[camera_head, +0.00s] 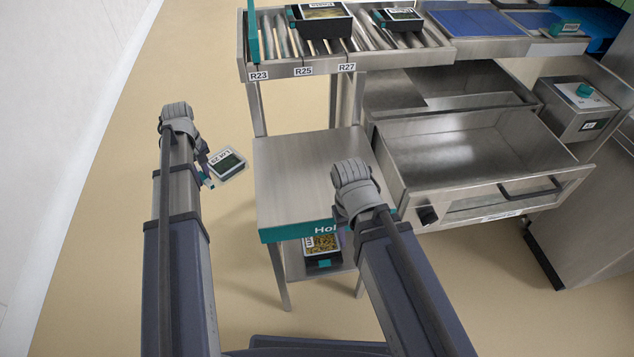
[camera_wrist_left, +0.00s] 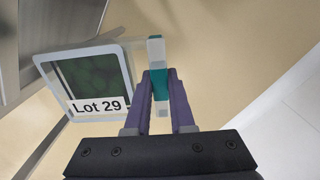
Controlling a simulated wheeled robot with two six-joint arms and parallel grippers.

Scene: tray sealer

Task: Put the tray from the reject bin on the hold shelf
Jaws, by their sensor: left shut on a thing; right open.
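A small tray with a clear rim, dark green contents and a "Lot 29" label (camera_wrist_left: 90,80) is in my left gripper (camera_wrist_left: 159,82), which is shut on a teal and clear tab at its side. In the head view this tray (camera_head: 227,164) hangs in the air left of the hold shelf, beside my left gripper (camera_head: 206,179). The hold shelf (camera_head: 300,180) is a steel stand with a teal front edge reading "Hol"; the rest is covered by my right arm. Its visible top is bare. My right gripper (camera_head: 352,178) is over its right side; its fingers are mostly hidden.
Another tray with yellowish contents (camera_head: 322,246) is on the stand's lower level. An open, empty steel drawer (camera_head: 480,150) juts out at right. A roller rack (camera_head: 300,70) marked R23, R25 and R27 stands behind, holding two dark trays. Floor at left is clear.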

